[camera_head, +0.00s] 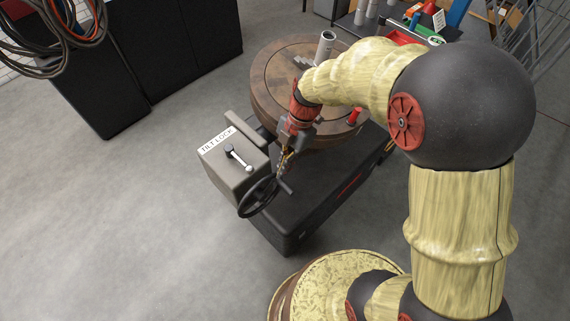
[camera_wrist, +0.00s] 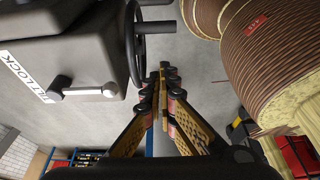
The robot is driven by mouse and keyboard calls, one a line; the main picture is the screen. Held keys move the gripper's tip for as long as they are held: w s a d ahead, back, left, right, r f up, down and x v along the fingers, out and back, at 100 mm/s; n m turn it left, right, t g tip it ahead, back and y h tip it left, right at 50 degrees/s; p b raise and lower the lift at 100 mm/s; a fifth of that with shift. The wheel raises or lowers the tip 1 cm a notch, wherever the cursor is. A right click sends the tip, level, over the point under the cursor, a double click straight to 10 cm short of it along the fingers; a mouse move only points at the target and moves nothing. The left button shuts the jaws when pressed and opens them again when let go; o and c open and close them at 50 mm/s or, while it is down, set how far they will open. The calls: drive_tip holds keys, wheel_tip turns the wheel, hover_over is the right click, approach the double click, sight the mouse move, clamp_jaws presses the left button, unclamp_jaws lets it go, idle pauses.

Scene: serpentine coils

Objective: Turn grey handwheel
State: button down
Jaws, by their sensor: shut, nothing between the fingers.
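The grey handwheel (camera_head: 246,206) is a dark grey ring on the side of a grey box labelled TILT LOCK (camera_head: 235,171). A short handle sticks out from its rim. In the wrist view the wheel (camera_wrist: 137,45) shows nearly edge-on at the top, its handle (camera_wrist: 159,27) pointing right. My gripper (camera_head: 283,168) is pointed down at the wheel's upper right side. In the wrist view its fingers (camera_wrist: 161,75) are closed together, just right of the wheel's lower rim and below the handle. Nothing shows between them. I cannot tell whether they touch the wheel.
A small lever (camera_head: 238,157) sits on top of the box. A round wooden table (camera_head: 276,80) with a grey cylinder (camera_head: 325,47) stands behind, above a black base (camera_head: 285,218). Black cabinets (camera_head: 185,45) are at the back left. The floor on the left is clear.

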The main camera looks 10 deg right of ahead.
wheel_tip(320, 180, down, 9)
drive_tip(key=b, duration=0.2)
drive_tip(key=shift+a+f, duration=0.1)
drive_tip(key=shift+a, duration=0.05)
idle(0.4)
